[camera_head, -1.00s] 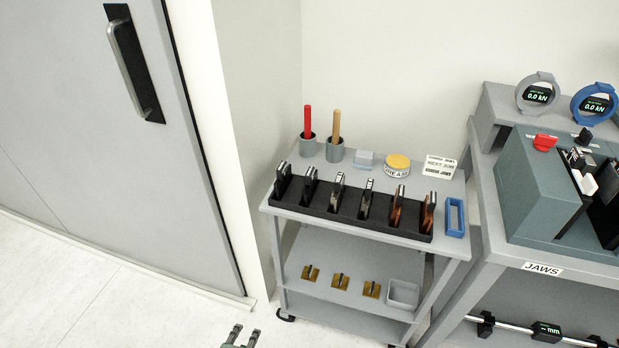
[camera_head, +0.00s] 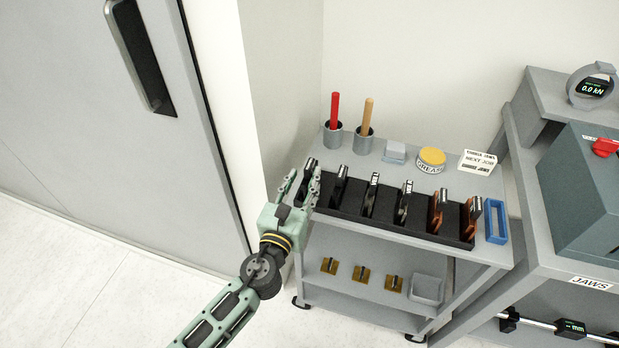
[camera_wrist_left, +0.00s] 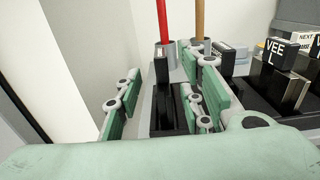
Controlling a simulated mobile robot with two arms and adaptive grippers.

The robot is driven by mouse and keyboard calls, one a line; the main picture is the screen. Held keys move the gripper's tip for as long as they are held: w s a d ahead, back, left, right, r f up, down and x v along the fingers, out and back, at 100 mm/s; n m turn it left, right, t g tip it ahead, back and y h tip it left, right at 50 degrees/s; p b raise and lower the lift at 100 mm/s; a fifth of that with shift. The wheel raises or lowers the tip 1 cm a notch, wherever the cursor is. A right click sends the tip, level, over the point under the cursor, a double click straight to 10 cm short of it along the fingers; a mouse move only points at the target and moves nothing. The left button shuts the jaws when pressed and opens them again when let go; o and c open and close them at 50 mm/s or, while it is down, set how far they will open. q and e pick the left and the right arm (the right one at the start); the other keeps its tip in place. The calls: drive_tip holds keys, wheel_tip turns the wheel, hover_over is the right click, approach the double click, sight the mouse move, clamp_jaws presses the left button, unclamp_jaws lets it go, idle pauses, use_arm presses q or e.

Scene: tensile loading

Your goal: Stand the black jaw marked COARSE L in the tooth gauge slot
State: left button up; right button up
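Several jaws stand in a black rack (camera_head: 385,220) on the cart's top. The leftmost black jaw (camera_head: 309,168) is partly hidden by my left gripper (camera_head: 300,193) in the head view. In the left wrist view a black jaw (camera_wrist_left: 161,66) stands upright beyond my open left fingers (camera_wrist_left: 165,100), roughly between them; contact is not visible. A second black jaw (camera_head: 339,184) stands to its right. I cannot read COARSE L on either. A blue rectangular frame (camera_head: 495,222) stands right of the rack; I cannot tell whether it is the tooth gauge slot. My right gripper is not in view.
Silver jaws, one marked VEE L (camera_wrist_left: 279,52), and copper-coloured jaws (camera_head: 437,212) fill the rack's right part. Behind stand cups with a red handle (camera_head: 335,108) and a tan handle (camera_head: 367,115), a grease tin (camera_head: 431,160) and a NEXT JOB sign (camera_head: 478,162).

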sight(306, 176)
use_arm(q)
drive_tip(key=x, duration=0.4)
drive_tip(key=shift+d+f, duration=0.15)
drive_tip(key=shift+f, duration=0.05)
drive_tip(key=shift+w, duration=0.2)
clamp_jaws()
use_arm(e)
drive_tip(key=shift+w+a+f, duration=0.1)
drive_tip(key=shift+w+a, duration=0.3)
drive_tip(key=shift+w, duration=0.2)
use_arm(q)
drive_tip(key=shift+r, duration=0.2)
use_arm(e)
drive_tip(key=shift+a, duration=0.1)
